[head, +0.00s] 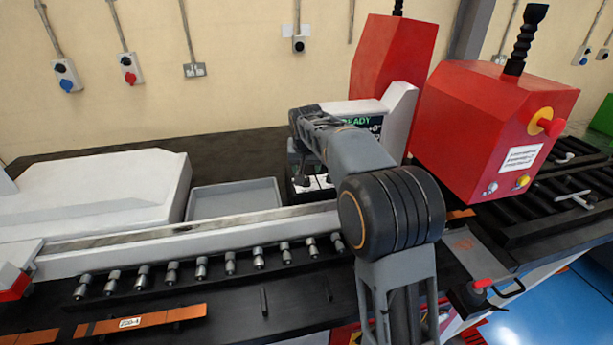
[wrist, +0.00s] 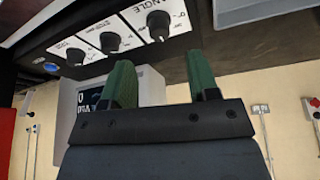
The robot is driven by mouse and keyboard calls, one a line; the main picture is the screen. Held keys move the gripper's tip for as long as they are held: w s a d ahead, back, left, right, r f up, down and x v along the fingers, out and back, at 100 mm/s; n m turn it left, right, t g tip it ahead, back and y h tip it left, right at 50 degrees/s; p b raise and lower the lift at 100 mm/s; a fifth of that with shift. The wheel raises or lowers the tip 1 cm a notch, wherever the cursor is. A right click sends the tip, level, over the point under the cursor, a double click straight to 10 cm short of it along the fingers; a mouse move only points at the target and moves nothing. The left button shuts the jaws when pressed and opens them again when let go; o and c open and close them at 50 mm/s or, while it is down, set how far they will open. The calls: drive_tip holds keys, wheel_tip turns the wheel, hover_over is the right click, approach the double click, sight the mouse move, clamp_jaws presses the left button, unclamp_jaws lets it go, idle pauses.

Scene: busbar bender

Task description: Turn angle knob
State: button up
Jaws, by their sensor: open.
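In the wrist view the angle knob (wrist: 158,24) is a black knob on a white dial plate, beside the printed word ANGLE. Two similar black knobs (wrist: 110,42) (wrist: 75,56) sit to its left on the same dark panel. My gripper (wrist: 160,62) has two green fingers, spread apart and empty. The fingertips point toward the panel, below the angle knob in the picture and apart from it. In the head view my arm covers most of the control panel (head: 303,192); the fingers are hard to make out there.
A red machine housing (head: 483,125) with an emergency button (head: 545,122) is to the right. A grey tray (head: 234,200) and a row of metal rollers (head: 202,268) lie left. A blue button (wrist: 50,67) is on the panel.

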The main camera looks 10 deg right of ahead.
sight(306, 178)
drive_tip(key=shift+p+x, duration=0.5)
drive_tip(key=shift+x, duration=2.9)
drive_tip(key=shift+c, duration=0.3)
drive_tip(key=c, duration=0.8)
